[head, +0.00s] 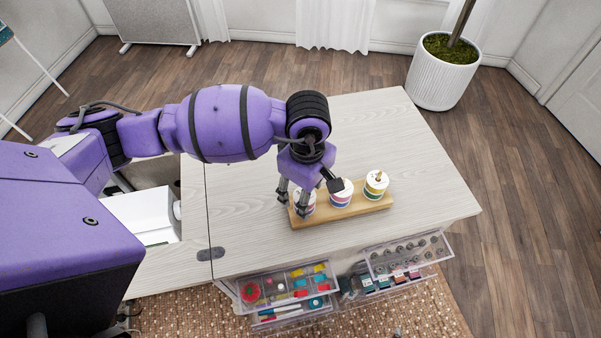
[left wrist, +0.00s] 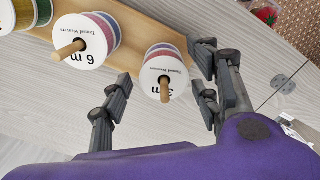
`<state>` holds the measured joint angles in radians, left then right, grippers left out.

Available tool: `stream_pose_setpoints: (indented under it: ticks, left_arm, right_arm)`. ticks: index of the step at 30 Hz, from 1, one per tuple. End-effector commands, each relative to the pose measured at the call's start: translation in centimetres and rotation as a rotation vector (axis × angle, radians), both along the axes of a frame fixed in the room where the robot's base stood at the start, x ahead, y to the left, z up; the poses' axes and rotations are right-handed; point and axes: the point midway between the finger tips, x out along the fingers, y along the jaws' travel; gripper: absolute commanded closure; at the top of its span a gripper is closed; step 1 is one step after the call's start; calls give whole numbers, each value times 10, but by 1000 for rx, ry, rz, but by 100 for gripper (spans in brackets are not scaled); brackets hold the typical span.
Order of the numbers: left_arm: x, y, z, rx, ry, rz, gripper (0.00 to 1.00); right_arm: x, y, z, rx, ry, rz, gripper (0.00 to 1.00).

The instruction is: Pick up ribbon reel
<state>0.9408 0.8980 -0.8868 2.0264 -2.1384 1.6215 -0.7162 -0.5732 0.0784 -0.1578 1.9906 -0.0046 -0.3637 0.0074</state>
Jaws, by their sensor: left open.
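Three white-capped ribbon reels stand on pegs in a row on a wooden holder (head: 357,210). The leftmost reel (head: 308,204) has purple-pink and blue bands and is partly hidden by my left gripper (head: 311,193) in the head view. In the left wrist view this reel (left wrist: 163,68) carries a partly covered "3 m" mark. The open left gripper (left wrist: 163,82) has its fingers on either side of this reel, with visible gaps. The middle reel (head: 342,198) is marked "6 m" in the left wrist view (left wrist: 87,38). The right reel (head: 376,185) has green and yellow bands.
The holder rests on a pale wood cabinet top (head: 430,160), clear behind and to the right. Open clear drawers with sewing supplies (head: 290,290) and bobbins (head: 410,255) jut out in front. A white sewing machine (head: 145,213) sits in a recess at left.

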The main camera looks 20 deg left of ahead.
Motion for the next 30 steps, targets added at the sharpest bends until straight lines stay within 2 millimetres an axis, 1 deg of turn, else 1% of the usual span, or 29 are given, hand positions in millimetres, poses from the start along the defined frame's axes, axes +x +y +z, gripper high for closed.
stream_pose_setpoints:
  ticks: [3,12,19,22,26,30]
  left_arm:
    - [1,0,1,0,-1,0,44]
    - [0,0,1,0,-1,0,83]
    - [1,0,2,-1,-2,0,84]
    - [1,0,8,-1,-4,-1,84]
    - [2,0,28,-1,-5,-3,84]
    - [2,0,58,-1,-7,-3,84]
  right_arm:
    - [0,0,0,0,1,1,60]
    - [-2,0,-1,0,5,1,60]
    - [-6,0,-3,0,12,0,60]
    - [-7,-1,-4,0,14,0,60]
    - [-7,-1,-5,0,15,0,60]
    - [-8,-1,-6,-2,16,0,60]
